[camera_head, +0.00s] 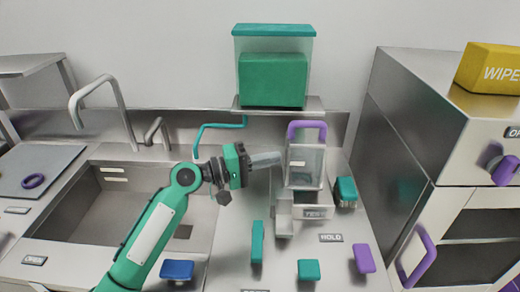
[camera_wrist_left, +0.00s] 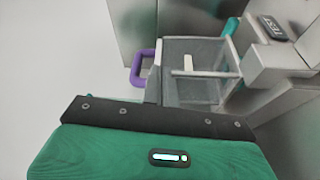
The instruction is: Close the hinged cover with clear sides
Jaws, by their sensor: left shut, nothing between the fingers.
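The hinged cover (camera_head: 305,165) with clear sides stands raised at the back of a pale base (camera_head: 312,212) labelled TEST. Its purple handle (camera_head: 307,125) is at the top. My left gripper (camera_head: 272,160) is shut and empty, just left of the cover, with its fingers pointing toward it; I cannot tell whether they touch. In the left wrist view the clear cover (camera_wrist_left: 195,75) and purple handle (camera_wrist_left: 142,68) lie beyond my green gripper body, which hides the fingertips. My right gripper is in neither view.
A teal-lidded clear container (camera_head: 273,75) sits on a shelf above. A teal object (camera_head: 345,192) stands right of the base, and several teal and purple handles or blocks stand on the counter in front. A steel cabinet (camera_head: 425,130) bounds the right; a sink (camera_head: 130,205) lies left.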

